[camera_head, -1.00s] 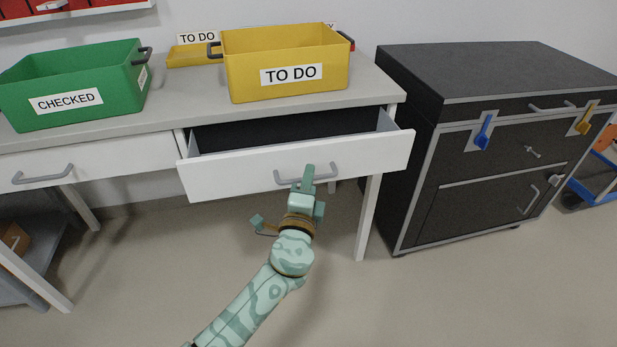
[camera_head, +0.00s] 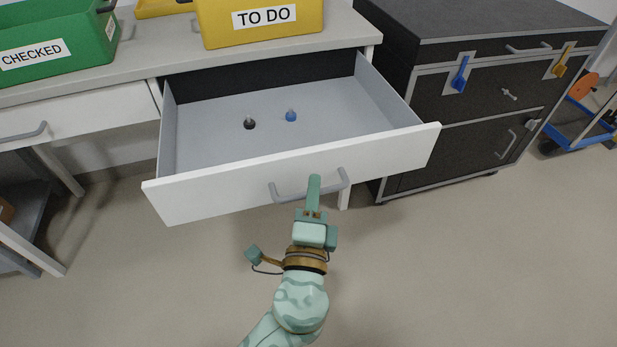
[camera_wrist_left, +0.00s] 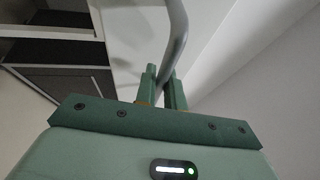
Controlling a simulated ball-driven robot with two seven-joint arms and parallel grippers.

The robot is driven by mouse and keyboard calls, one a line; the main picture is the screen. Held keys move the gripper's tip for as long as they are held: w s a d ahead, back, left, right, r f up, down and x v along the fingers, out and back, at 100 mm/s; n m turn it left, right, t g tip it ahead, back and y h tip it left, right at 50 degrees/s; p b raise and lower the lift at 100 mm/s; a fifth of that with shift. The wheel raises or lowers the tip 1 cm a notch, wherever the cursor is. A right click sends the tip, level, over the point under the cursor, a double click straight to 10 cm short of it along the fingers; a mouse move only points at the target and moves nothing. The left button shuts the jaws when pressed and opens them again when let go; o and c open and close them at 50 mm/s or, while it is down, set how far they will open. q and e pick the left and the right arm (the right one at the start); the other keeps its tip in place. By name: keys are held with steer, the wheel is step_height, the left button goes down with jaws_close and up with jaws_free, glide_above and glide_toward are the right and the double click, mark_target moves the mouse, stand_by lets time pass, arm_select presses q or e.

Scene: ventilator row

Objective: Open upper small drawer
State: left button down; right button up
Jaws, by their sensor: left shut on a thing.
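The white desk drawer (camera_head: 300,175) under the yellow bin is pulled well out in the head view. A dark small item (camera_head: 249,124) and a blue one (camera_head: 291,116) lie on its grey floor. My left gripper (camera_head: 313,190) is shut on the drawer's grey bar handle (camera_head: 278,194), near the handle's right half. In the left wrist view the handle (camera_wrist_left: 178,35) runs between the fingers (camera_wrist_left: 162,88). My right gripper is in neither view.
The desk (camera_head: 130,62) carries a green CHECKED bin (camera_head: 85,38) and a yellow TO DO bin (camera_head: 262,38). A second drawer (camera_head: 75,118) at left is closed. A dark cabinet (camera_head: 425,165) with blue (camera_head: 460,75) and orange (camera_head: 562,62) latches stands right. Open floor (camera_head: 450,270) lies in front.

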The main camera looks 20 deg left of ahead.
arm_select(q)
steer(key=shift+s+d+f, duration=0.1)
steer(key=shift+s, duration=0.05)
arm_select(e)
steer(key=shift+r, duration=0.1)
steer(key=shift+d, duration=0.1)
arm_select(q)
steer(key=c, duration=1.5)
jaws_free()
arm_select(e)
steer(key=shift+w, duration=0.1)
